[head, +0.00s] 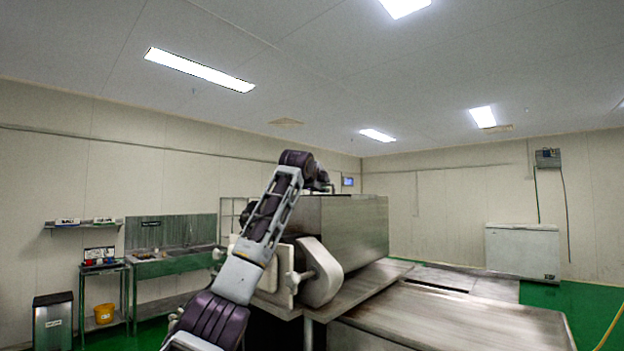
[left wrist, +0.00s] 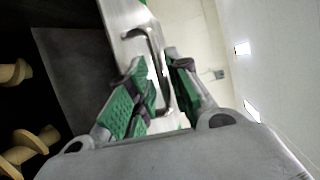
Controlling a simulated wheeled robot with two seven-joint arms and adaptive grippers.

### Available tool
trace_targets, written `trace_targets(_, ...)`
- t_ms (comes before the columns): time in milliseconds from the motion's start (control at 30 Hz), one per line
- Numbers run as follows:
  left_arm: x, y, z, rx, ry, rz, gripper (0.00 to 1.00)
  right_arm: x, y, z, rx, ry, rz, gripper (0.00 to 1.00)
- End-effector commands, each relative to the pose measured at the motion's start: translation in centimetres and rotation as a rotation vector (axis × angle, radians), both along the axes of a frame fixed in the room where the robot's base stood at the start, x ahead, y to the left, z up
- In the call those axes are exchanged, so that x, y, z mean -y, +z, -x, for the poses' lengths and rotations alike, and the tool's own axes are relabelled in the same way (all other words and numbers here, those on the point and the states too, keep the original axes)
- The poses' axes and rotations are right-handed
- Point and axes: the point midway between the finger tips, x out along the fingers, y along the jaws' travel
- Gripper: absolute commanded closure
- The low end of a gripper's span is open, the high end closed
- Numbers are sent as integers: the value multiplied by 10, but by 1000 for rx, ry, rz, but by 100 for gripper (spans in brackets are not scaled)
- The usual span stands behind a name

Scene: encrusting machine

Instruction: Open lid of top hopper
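The steel hopper box (head: 350,235) stands on top of the machine in the head view. My left gripper (head: 322,184) is at its upper edge, partly hidden behind my own wrist. In the left wrist view a bent metal handle (left wrist: 152,50) sits on a pale metal strip (left wrist: 122,18), seemingly the lid. The green-padded fingers of my left gripper (left wrist: 156,72) are apart, one on each side of the handle, with a gap visible. A dark space with beige spiral parts (left wrist: 30,145) shows beside the strip. I cannot tell the lid's angle. My right gripper is out of view.
A flat steel table surface (head: 460,315) extends at the front right. A sink bench (head: 175,262), yellow bucket (head: 104,313) and bin (head: 52,322) stand at left. A white chest freezer (head: 523,250) is at the far right.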

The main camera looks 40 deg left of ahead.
Motion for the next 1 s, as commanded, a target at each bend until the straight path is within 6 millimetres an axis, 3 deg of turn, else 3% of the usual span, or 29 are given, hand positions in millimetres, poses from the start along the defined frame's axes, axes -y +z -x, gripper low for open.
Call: trace_targets(1000,25,15,79,0,1,-2,81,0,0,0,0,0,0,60)
